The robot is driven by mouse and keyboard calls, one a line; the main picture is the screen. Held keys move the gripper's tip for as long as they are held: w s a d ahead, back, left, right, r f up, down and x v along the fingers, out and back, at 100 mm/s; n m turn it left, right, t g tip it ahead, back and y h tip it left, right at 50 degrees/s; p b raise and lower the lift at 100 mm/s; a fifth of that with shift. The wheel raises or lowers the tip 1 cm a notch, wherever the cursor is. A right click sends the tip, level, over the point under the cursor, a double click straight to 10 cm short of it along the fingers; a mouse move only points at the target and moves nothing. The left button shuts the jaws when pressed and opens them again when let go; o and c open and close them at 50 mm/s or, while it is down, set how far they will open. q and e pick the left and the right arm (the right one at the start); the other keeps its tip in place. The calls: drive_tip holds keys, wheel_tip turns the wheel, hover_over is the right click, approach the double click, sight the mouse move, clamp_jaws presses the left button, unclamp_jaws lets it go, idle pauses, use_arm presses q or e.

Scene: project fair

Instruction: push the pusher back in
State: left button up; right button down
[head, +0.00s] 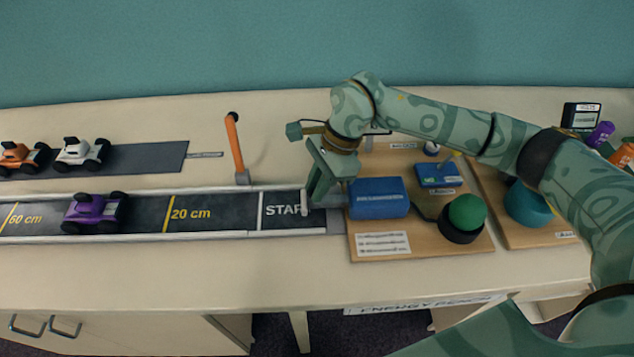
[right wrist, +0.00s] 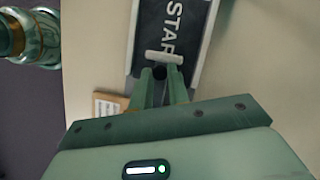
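The pusher has a pale crosspiece at the START end of the dark track; it shows in the head view (head: 305,198) and the right wrist view (right wrist: 164,57). A short grey part lies between it and the blue box (head: 379,198) on a wooden board. My right gripper (head: 322,195) points down at the pusher, between crosspiece and blue box. In the right wrist view its fingertips (right wrist: 163,75) have a narrow gap, with a small dark round thing there and the crosspiece just beyond. Whether they grip anything is unclear. My left gripper is not in view.
A purple car (head: 95,210) stands on the track (head: 145,211). An orange post (head: 235,145) rises behind the track. A green dome button (head: 466,212) and a small blue device (head: 437,174) are on the board (head: 460,252). The table front is clear.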

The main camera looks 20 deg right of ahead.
drive_tip(key=d, duration=0.2)
drive_tip(key=s+d+p, duration=0.1)
drive_tip(key=d, duration=0.1)
drive_tip(key=shift+s+d, duration=0.15)
drive_tip(key=shift+d, duration=0.2)
drive_tip(key=c, duration=1.7)
unclamp_jaws()
drive_tip(key=o, duration=0.4)
drive_tip(key=shift+d, duration=0.1)
drive_tip(key=shift+c, duration=0.2)
drive_tip(key=p+v, duration=0.2)
drive_tip(key=v, duration=1.4)
drive_tip(key=shift+r, duration=0.2)
